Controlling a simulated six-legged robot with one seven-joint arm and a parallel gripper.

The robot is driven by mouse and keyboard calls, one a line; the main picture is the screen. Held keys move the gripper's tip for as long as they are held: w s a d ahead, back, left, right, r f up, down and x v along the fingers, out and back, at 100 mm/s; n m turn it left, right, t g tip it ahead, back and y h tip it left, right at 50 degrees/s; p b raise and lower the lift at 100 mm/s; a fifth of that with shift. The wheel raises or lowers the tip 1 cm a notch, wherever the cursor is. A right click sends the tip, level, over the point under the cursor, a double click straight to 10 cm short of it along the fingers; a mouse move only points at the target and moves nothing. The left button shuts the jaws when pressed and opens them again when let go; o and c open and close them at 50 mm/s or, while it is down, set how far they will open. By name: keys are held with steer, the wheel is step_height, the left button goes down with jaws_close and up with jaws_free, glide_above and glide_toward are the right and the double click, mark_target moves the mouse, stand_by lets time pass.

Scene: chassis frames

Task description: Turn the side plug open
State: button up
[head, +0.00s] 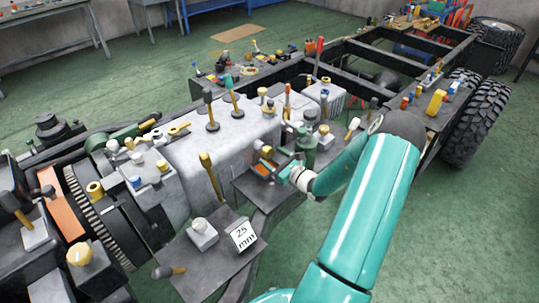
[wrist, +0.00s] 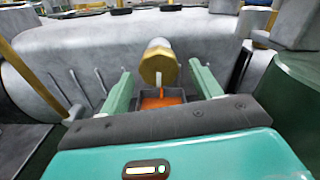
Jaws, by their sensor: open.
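The side plug (wrist: 157,64) is a brass hex piece on a short pale stub, on the side of the grey metal housing (wrist: 100,45) in the wrist view. My gripper (wrist: 161,70) is open, with one green finger to the left of the plug and one to the right. Gaps show between the plug and both fingers, and nothing is held. In the head view the plug (head: 266,152) shows small at the housing's side, with my gripper (head: 283,165) close by. Whether the fingertips reach past the plug's face is hard to tell.
An orange block in a dark tray (wrist: 162,100) lies just below the plug. A green cylinder (wrist: 290,95) stands close on the right.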

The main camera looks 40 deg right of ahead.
steer(key=s, duration=1.1)
steer(key=shift+s+d, duration=0.15)
steer(key=w+a+r+n+g+y, duration=0.2)
steer(key=a+r+n+g+y, duration=0.4)
steer(key=a+n, duration=0.5)
steer(key=w+a+r+n+g+y, duration=0.1)
steer(key=a+r+n+g+y, duration=0.4)
steer(key=a, duration=1)
steer(key=s+a+r+n+h, duration=0.5)
steer(key=s+r+n, duration=0.1)
steer(key=r+n, duration=0.2)
steer(key=s+a+r+n+g+h, duration=0.1)
steer(key=s+a+r+n+h, duration=0.5)
steer(key=r+n, duration=0.3)
steer(key=shift+s+n+h, duration=0.2)
steer(key=shift+n+h, duration=0.1)
